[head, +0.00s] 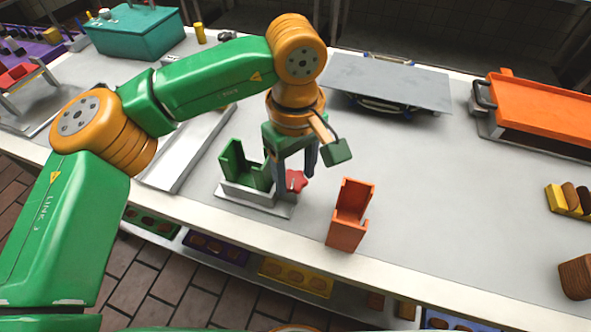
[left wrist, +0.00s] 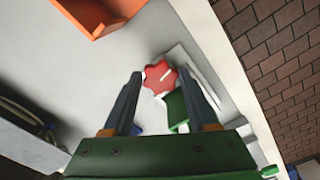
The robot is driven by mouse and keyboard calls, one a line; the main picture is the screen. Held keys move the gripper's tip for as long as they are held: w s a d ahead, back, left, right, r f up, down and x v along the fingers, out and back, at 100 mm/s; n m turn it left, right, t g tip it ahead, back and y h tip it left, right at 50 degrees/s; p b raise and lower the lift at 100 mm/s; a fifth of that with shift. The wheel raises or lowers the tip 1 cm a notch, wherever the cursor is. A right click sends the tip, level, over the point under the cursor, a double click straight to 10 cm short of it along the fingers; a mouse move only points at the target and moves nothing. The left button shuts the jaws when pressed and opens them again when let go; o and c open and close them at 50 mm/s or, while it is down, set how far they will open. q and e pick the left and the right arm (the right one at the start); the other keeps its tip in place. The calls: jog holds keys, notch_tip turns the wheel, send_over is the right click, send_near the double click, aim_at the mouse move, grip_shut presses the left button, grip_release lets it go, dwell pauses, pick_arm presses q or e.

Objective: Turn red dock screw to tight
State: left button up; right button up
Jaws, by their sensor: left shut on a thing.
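The red dock screw (head: 296,180) is a lobed knob at the right side of a dock with a grey base plate (head: 257,202) and a green upright holder (head: 246,168). My left gripper (head: 294,176) points down over the screw with a finger on each side, shut on it. In the left wrist view the screw (left wrist: 160,76) shows between the tips of my left gripper (left wrist: 160,80), with a pale line on its face. Part of the dock is hidden behind the fingers. My right gripper is not in view.
An orange open holder (head: 348,220) stands just right of the dock. A grey plate on a stand (head: 388,82) and an orange tray (head: 540,112) are farther back. A teal box (head: 135,32) is back left. The counter's middle right is clear.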

aim_at(295, 181)
pick_arm(q)
jog(key=o, duration=1.4)
notch_tip(295, 181, up, 7)
jog(key=shift+r, duration=0.1)
